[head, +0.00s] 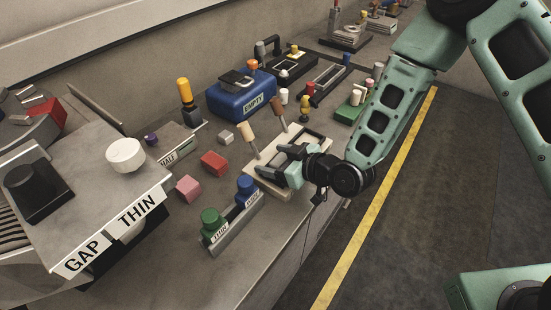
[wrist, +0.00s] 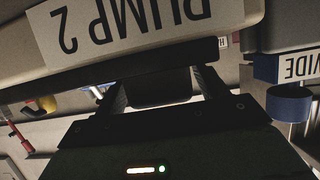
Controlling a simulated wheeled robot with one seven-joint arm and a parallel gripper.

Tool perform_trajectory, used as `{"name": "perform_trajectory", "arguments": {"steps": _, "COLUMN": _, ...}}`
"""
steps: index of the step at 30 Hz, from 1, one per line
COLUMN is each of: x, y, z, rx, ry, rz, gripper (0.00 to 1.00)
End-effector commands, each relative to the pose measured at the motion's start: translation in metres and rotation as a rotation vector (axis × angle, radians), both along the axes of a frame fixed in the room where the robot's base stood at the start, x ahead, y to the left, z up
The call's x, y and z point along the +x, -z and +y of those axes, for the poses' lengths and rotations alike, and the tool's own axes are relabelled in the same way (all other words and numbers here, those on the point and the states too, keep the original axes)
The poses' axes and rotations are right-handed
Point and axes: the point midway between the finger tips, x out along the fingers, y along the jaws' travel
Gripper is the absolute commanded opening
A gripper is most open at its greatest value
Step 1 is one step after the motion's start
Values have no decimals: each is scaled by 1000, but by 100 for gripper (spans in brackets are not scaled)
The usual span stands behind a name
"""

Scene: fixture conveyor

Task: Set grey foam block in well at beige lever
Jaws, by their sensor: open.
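A small light grey block (head: 226,137) lies on the bench, left of the cream fixture (head: 262,186); it looks like the grey foam block. The fixture carries a beige lever (head: 247,139) and a browner lever (head: 278,113), with a dark-edged well (head: 317,137) at its far side. My gripper (head: 268,162) is open, low over the fixture's near part, and hides the area at the beige lever's base. In the wrist view my gripper (wrist: 157,75) faces the fixture's PUMP 2 label (wrist: 150,28). A dark rounded shape shows between the fingers; I cannot tell what it is.
Pink (head: 188,188) and red (head: 213,162) blocks lie left of the fixture. A rack with green (head: 212,222) and blue (head: 246,188) knobs stands close in front. A blue EMPTY box (head: 238,98) is behind. Bare bench lies at front left.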

Motion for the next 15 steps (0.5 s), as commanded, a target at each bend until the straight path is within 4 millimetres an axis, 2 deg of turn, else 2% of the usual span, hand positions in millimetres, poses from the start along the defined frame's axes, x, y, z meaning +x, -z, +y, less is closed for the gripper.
{"name": "perform_trajectory", "arguments": {"steps": 9, "x": -6, "y": 2, "z": -1, "rx": -5, "ry": -9, "rz": 10, "gripper": 76}}
{"name": "perform_trajectory", "arguments": {"steps": 15, "x": -20, "y": -7, "z": -22, "rx": -5, "ry": -4, "rz": 8, "gripper": 76}}
